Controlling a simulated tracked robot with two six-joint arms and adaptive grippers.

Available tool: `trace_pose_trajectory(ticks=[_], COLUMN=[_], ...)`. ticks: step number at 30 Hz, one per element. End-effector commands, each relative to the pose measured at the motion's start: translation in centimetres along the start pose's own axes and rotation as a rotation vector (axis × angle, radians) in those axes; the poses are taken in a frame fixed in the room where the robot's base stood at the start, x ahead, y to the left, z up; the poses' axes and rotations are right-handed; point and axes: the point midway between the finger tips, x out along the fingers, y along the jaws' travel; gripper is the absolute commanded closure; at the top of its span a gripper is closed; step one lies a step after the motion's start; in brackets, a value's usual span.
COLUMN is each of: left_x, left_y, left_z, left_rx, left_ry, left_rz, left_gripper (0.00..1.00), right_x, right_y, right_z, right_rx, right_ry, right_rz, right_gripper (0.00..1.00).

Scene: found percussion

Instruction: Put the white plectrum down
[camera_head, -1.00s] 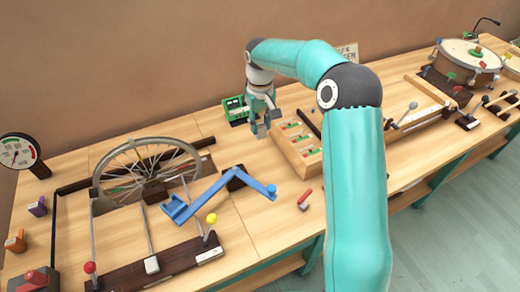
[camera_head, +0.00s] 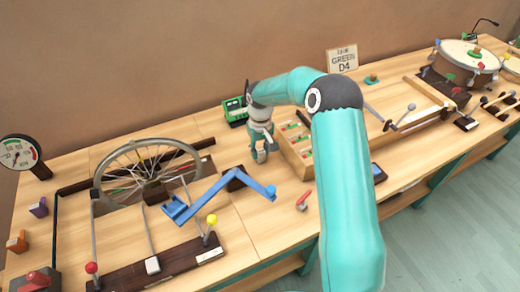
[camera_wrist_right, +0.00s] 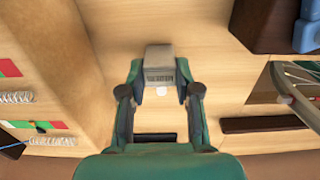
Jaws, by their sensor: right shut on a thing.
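My right gripper (camera_head: 262,154) is low over the bare wooden tabletop, just left of the compartment tray (camera_head: 299,164). A small white piece (camera_wrist_right: 161,91), which looks like the white plectrum, shows at the fingertips. Most of it is hidden by the fingers. In the head view the plectrum is too small to make out. I cannot tell whether it touches the table. My left gripper is not in view.
A spoked wheel (camera_head: 104,179) and a blue crank (camera_head: 232,182) lie left of the gripper. A green box (camera_head: 235,111) stands behind it. A small red-handled piece (camera_head: 303,199) lies in front of the tray. Bare wood surrounds the gripper's near side.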

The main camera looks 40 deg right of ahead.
Motion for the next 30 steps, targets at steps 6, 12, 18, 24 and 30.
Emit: trace_pose_trajectory(ticks=[6, 12, 18, 24, 30], left_x=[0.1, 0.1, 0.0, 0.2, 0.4], left_y=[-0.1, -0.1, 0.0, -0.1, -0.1], left_z=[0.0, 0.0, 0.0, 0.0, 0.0], left_rx=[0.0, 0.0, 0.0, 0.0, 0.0], left_ry=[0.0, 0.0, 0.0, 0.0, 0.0], left_rz=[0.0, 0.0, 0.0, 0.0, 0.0], left_gripper=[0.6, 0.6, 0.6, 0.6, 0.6], right_x=[0.1, 0.1, 0.0, -1.6, -5.3], right_y=[0.0, 0.0, 0.0, 0.0, -0.1], right_z=[0.0, 0.0, 0.0, -0.1, -0.1], right_rx=[0.0, 0.0, 0.0, 0.001, -0.001], right_ry=[0.0, 0.0, 0.0, 0.003, 0.005], right_rz=[0.0, 0.0, 0.0, 0.0, 0.001], right_gripper=[0.56, 0.43, 0.43, 0.43, 0.43])
